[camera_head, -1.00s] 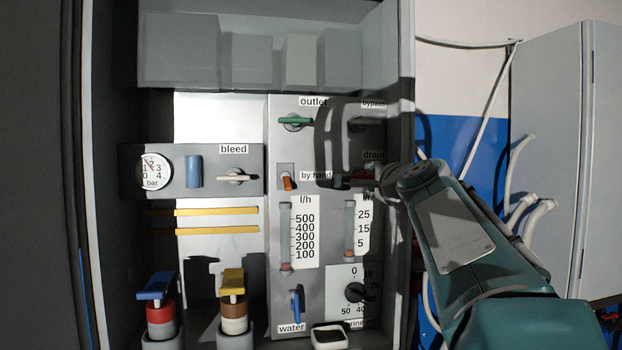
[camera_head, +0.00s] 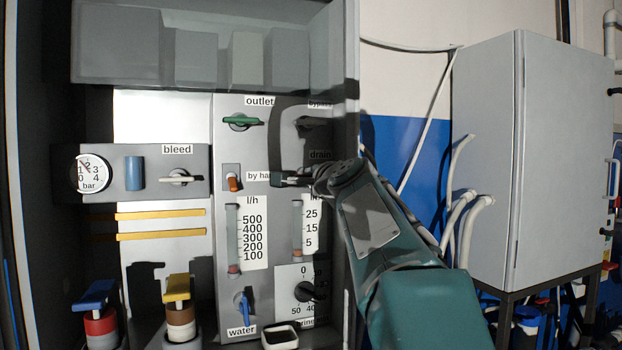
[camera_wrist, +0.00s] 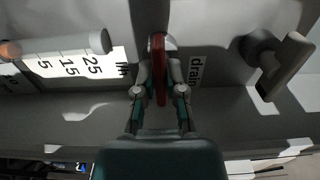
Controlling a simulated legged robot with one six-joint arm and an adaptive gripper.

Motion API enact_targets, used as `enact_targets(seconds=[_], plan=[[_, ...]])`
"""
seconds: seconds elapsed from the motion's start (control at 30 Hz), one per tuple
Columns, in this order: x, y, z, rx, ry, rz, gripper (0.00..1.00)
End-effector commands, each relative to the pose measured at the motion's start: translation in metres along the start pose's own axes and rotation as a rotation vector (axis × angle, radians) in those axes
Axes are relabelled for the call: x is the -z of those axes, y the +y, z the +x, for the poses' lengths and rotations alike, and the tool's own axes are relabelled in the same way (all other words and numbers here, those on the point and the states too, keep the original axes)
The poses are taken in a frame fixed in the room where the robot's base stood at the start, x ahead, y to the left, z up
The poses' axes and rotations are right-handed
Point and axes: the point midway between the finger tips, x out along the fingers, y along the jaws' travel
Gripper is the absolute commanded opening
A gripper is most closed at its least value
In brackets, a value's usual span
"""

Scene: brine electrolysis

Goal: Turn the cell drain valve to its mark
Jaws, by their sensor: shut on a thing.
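The drain valve has a red handle (camera_wrist: 158,70), seen in the wrist view beside the "drain" label (camera_wrist: 196,70). My gripper (camera_wrist: 159,92) has its two fingers closed on either side of this red handle. A mark for the valve cannot be made out in either view.
The bypass valve (camera_wrist: 284,66) is close to the right of my gripper in the wrist view. A flow tube (camera_wrist: 60,46) is at the left. The green outlet handle (camera_head: 243,121) and orange by-hand lever (camera_head: 233,184) are nearby. A grey cabinet (camera_head: 490,150) stands at right.

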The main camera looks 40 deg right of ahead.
Motion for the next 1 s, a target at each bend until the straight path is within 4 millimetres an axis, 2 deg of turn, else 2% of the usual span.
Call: enact_targets(seconds=[0.37, 1.0], plan=[[0.0005, 0.0029, 0.0014, -0.006, -0.002, -0.115, 0.0], [0.0003, 0.0033, 0.0016, -0.006, -0.005, -0.692, 0.0]])
